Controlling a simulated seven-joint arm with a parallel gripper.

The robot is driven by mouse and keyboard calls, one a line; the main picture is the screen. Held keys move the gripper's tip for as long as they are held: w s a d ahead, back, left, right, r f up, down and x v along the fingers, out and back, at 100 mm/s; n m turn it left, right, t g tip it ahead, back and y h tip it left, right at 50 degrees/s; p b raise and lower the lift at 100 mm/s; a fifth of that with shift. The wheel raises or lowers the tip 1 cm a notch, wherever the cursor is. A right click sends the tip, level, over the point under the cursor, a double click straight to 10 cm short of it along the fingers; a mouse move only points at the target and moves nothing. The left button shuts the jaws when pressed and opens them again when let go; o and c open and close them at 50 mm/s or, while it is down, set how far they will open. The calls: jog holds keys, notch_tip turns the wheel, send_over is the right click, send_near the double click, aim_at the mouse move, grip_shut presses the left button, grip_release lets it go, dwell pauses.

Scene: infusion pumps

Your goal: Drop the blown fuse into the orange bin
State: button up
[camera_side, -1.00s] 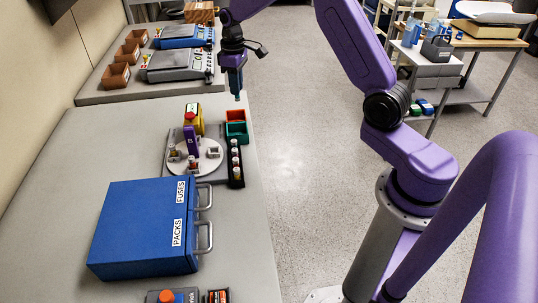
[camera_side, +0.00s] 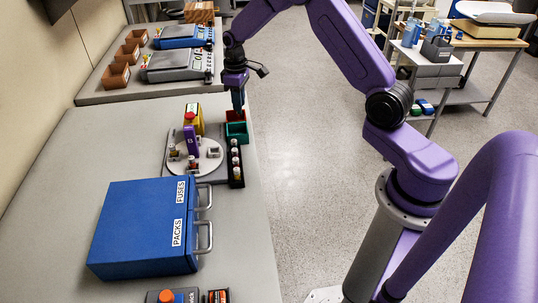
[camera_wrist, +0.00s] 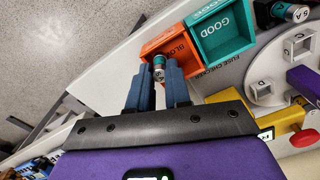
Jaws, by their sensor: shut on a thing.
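My gripper (camera_wrist: 157,88) is shut on a small fuse (camera_wrist: 158,68) with a metal cap and a teal band, seen between the blue fingertips in the wrist view. The orange bin (camera_wrist: 172,41), with lettering partly hidden by the fuse and fingers, lies directly under and just beyond the fuse. In the side view my gripper (camera_side: 238,106) points down over the orange bin (camera_side: 242,115). The fuse is too small to make out there. I cannot tell whether its tip is below the bin's rim.
The teal bin (camera_wrist: 222,36) marked GOOD adjoins the orange bin. A black rack (camera_side: 235,164) with several fuses and the round white fuse checker (camera_side: 208,160) stand close by. A blue case (camera_side: 145,225) labelled FUSES and PACKS sits nearer on the bench.

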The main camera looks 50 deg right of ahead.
jog(key=o, duration=0.9)
jog(key=shift+r, duration=0.1)
notch_tip(320, 180, up, 17)
jog(key=shift+r, duration=0.1)
jog(key=s+a+n, duration=0.4)
jog(key=s+a, duration=1.2)
jog(key=s, duration=0.2)
jog(key=s+f+n, duration=0.1)
jog(key=s, duration=0.6)
jog(key=s+d+f+n, duration=0.1)
jog(key=s+f, duration=0.1)
jog(key=s, duration=0.5)
jog(key=s+d+f+n, duration=0.1)
jog(key=s+f+n, duration=0.1)
jog(key=s, duration=0.5)
jog(key=shift+s+d, duration=0.25)
